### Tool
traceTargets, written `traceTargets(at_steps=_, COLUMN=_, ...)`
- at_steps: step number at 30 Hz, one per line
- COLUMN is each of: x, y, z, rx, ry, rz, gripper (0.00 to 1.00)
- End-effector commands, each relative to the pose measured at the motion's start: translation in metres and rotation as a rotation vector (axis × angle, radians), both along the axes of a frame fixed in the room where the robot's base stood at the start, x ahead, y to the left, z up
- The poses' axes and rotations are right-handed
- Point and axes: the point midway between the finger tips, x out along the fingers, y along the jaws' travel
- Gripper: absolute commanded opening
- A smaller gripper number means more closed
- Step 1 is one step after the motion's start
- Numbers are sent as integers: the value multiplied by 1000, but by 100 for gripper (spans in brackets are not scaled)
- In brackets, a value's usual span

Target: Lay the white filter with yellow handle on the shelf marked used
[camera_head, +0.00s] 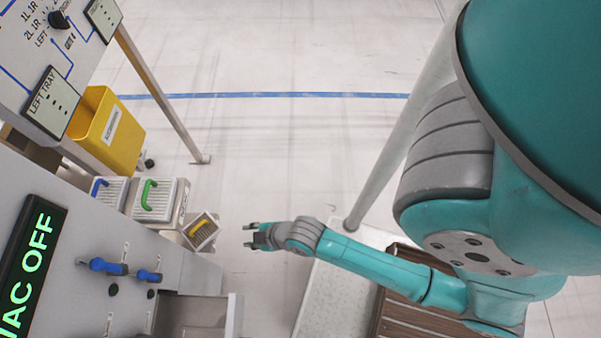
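The white filter with yellow handle (207,236) sits tilted in or on a small light box at the left of the head view, beside the grey machine. My gripper (247,236) is just right of this filter and apart from it. Its two fingers point left, are spread and hold nothing. A white filter with green handle (150,214) and one with blue handle (109,200) stand farther left in a row. I cannot make out a shelf marked used; the lettering near the filters is too small to read.
The grey machine (60,240) with blue valves (107,266) and a VAC OFF display (32,265) fills the lower left. A yellow bin (107,128) stands behind the filters. A metal post (160,90) rises behind. The pale floor (270,150) is open.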

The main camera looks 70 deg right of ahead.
Motion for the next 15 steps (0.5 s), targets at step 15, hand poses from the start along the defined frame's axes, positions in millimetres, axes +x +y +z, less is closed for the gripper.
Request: traceTargets(at_steps=15, x=-134, y=0, z=133, rx=245, ry=-353, rz=-264, gripper=36)
